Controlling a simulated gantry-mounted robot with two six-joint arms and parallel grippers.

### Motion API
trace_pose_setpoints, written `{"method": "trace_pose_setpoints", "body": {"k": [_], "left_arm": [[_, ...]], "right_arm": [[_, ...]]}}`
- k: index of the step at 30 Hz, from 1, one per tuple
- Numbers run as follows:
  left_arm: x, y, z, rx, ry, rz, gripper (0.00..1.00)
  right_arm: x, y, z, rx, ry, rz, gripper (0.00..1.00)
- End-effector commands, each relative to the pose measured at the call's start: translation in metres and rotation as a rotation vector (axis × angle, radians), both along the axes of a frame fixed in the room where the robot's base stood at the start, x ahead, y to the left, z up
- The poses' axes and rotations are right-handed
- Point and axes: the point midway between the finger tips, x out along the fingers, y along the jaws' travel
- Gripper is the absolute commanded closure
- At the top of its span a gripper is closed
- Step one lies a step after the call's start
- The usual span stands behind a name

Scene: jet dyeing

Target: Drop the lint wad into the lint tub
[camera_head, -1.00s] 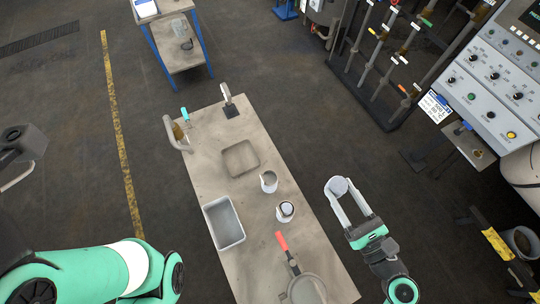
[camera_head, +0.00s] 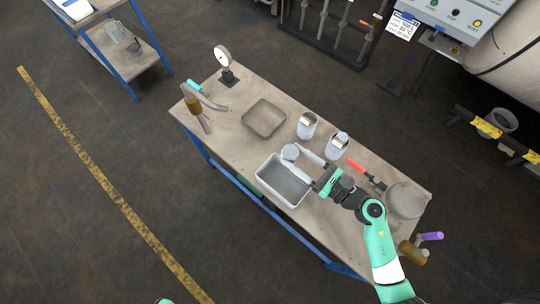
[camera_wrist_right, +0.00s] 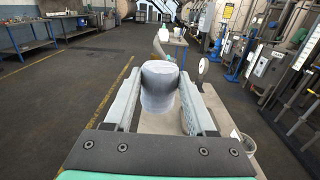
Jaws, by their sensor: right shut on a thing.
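A pale grey, rounded lint wad (camera_head: 290,152) is held between the fingertips of my right gripper (camera_head: 300,153). In the right wrist view the wad (camera_wrist_right: 158,85) sits between both fingers (camera_wrist_right: 160,95) and hides part of the bench behind it. A grey rectangular open tub (camera_head: 284,182), which looks like the lint tub, stands on the bench. The tub's visible inside looks empty. My left gripper is out of view.
The bench (camera_head: 232,118) also holds a shallow square tray (camera_head: 264,118), two metal cups (camera_head: 307,125) (camera_head: 337,146), a dial gauge (camera_head: 224,62), a red-handled tool (camera_head: 358,168) and a round pan (camera_head: 406,200). A bucket (camera_head: 503,121) stands at the far right.

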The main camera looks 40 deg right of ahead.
Motion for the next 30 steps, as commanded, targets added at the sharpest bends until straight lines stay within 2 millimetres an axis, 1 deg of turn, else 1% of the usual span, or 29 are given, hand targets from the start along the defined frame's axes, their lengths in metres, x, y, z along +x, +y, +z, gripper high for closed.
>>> {"method": "trace_pose_setpoints", "body": {"k": [1, 3, 5, 6, 9, 12, 16, 18, 24, 26, 30], "left_arm": [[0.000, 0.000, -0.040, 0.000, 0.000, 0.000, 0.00], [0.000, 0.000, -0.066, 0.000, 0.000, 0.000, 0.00], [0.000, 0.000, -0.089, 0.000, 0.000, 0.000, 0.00], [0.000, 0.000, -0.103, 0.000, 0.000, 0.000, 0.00], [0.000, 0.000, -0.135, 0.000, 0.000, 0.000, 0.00], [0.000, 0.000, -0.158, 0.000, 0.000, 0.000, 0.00], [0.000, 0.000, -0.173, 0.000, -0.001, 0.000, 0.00], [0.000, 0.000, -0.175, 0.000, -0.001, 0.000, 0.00], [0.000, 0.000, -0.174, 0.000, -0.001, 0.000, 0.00], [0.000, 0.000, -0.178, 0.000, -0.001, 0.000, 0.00], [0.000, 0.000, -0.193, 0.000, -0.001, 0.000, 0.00]], "right_arm": [[0.001, -0.004, -0.043, 0.000, 0.001, -0.008, 0.99], [0.003, -0.009, -0.073, 0.002, 0.000, -0.019, 0.99], [0.005, -0.013, -0.098, 0.000, 0.001, -0.027, 0.99], [0.006, -0.016, -0.114, 0.001, 0.000, -0.033, 0.99], [0.008, -0.023, -0.150, 0.000, 0.000, -0.047, 0.99], [0.009, -0.028, -0.177, 0.001, 0.001, -0.058, 0.99], [0.011, -0.032, -0.194, 0.000, 0.000, -0.066, 0.99], [0.011, -0.033, -0.196, 0.000, 0.000, -0.069, 0.99], [0.011, -0.033, -0.196, 0.000, 0.001, -0.070, 0.99], [0.011, -0.033, -0.200, 0.000, 0.001, -0.070, 0.99], [0.011, -0.033, -0.215, 0.000, 0.001, -0.070, 0.99]]}}
